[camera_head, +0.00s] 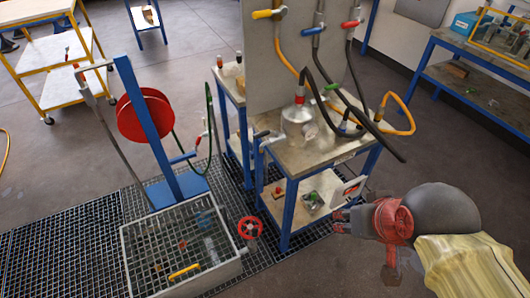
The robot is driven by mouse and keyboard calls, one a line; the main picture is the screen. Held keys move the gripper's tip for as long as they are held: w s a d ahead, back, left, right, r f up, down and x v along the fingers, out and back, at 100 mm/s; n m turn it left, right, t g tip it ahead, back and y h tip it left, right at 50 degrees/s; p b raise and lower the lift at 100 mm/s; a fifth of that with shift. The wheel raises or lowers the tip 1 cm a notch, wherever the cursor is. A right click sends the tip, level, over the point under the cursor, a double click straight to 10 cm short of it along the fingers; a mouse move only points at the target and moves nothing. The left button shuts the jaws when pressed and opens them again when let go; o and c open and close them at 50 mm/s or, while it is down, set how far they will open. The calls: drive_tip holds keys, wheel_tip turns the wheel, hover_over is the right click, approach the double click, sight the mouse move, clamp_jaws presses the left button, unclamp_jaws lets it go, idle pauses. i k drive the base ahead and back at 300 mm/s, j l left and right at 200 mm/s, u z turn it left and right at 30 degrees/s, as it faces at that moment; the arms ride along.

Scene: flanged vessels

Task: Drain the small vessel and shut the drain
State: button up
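A small silver vessel (297,118) with a red-capped neck stands on the grey-topped blue workbench (335,147). A metal pipe (263,146) with a dark lever (262,134) comes out toward its left and bends down at the bench's left edge; it appears to be the drain. Whether the lever is open or shut is too small to tell, and I see no liquid flowing. My gripper (340,221) is at lower right, beside the bench's right front leg, well away from vessel and lever. It points left, and its finger opening is too small to judge.
A grated basin (130,262) sits on the floor grating at lower left, with a red handwheel (250,227) beside it. A blue post stand carries a red hose reel (145,115). Hoses hang over the bench from a grey panel (262,60). Open floor lies at right.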

sight(260, 135)
drive_tip(key=i+j+z, duration=0.25)
drive_tip(key=i+j, duration=0.6)
drive_tip(key=i, duration=0.1)
